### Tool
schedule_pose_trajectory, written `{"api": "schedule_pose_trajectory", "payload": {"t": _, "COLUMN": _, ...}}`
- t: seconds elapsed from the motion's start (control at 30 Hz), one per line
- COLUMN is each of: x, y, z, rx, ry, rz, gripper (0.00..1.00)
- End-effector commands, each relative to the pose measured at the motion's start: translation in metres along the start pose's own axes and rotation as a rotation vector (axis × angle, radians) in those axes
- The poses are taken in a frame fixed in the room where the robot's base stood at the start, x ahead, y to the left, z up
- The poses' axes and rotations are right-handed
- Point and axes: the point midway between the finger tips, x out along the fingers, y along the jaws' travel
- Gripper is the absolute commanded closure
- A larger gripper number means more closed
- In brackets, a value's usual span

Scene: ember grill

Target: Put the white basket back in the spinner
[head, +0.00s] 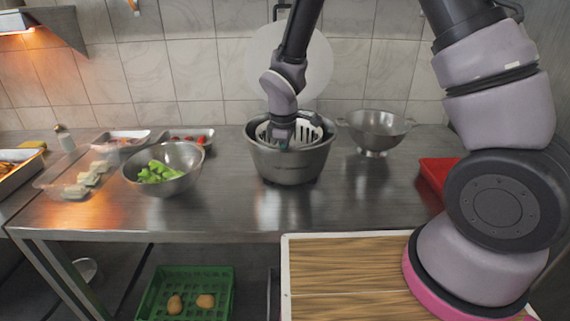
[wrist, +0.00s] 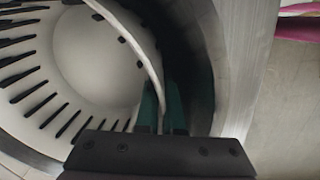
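The white basket (head: 312,133) with slotted walls is inside the grey spinner bowl (head: 290,166) on the steel counter. In the wrist view the basket (wrist: 90,50) fills the left side, with dark slots around its pale floor. The spinner's rim (wrist: 238,60) curves past on the right, with a dark gap between it and the basket. My gripper (head: 283,147) reaches down into the bowl. In the wrist view its teal fingers (wrist: 162,112) stand on either side of the basket's wall, close against it. The fingertips and the basket's underside are hidden.
A pale round disc (head: 310,60) stands behind the spinner against the tiles. A colander (head: 374,135) is to the right, and a metal bowl of greens (head: 180,183) to the left. A red tray (head: 432,175) lies at the right. The counter before the spinner is clear.

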Motion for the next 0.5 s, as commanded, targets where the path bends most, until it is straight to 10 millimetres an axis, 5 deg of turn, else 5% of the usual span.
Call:
{"api": "schedule_pose_trajectory", "payload": {"t": 0.43, "x": 0.0087, "y": -0.0006, "z": 0.0001, "rx": 0.001, "ry": 0.000, "rz": 0.001, "gripper": 1.00}}
{"api": "schedule_pose_trajectory", "payload": {"t": 0.5, "x": 0.0081, "y": -0.0005, "z": 0.0000, "rx": 0.001, "ry": 0.001, "rz": 0.001, "gripper": 0.69}}
